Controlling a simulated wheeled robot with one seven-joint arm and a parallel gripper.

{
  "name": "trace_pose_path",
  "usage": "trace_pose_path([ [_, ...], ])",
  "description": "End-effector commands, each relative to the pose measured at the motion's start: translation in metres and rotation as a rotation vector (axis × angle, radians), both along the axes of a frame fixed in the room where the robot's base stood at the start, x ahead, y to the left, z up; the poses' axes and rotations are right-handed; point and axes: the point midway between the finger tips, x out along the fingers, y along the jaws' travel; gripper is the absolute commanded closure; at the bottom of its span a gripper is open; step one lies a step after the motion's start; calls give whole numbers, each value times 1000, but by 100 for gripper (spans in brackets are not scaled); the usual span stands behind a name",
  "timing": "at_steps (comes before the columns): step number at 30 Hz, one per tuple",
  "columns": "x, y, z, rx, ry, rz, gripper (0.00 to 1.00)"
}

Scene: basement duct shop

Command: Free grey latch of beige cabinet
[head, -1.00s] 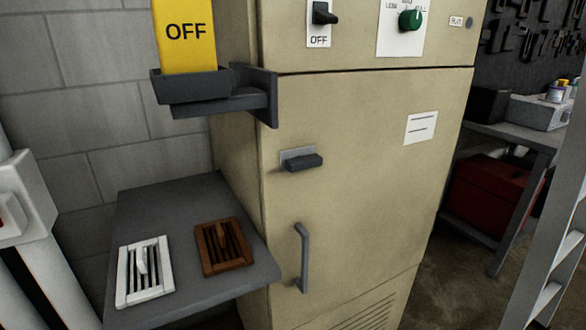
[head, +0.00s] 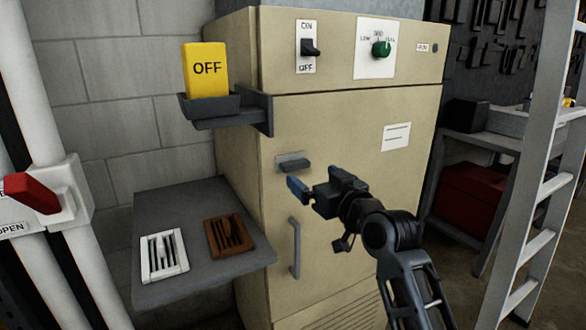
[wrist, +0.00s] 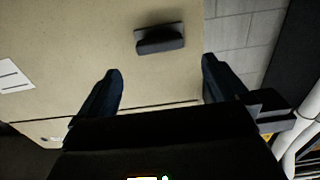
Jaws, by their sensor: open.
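The beige cabinet (head: 340,160) stands in the middle of the head view with its door closed. The grey latch (head: 293,163) is a dark bar on a light plate at the upper left of the door. My gripper (head: 296,185) is open and empty, just in front of and slightly below the latch in the head view. In the wrist view the latch (wrist: 160,39) lies ahead of the two blue fingers, between their lines and apart from them. A grey vertical handle (head: 295,248) is on the door below.
A grey shelf (head: 215,272) left of the cabinet holds a white vent (head: 163,254) and a brown vent (head: 229,236). A bracket (head: 262,112) with a yellow OFF block (head: 205,70) juts out above. A ladder (head: 545,160) stands at right. A red-handled valve (head: 33,193) is at left.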

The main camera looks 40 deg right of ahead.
Motion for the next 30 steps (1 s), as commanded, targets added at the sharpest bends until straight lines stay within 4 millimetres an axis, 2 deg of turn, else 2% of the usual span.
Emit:
trace_pose_path([
  [15,65,-18,1,0,0,1,0],
  [27,72,-20,0,0,0,0,0],
  [30,72,-20,0,0,0,0,10],
])
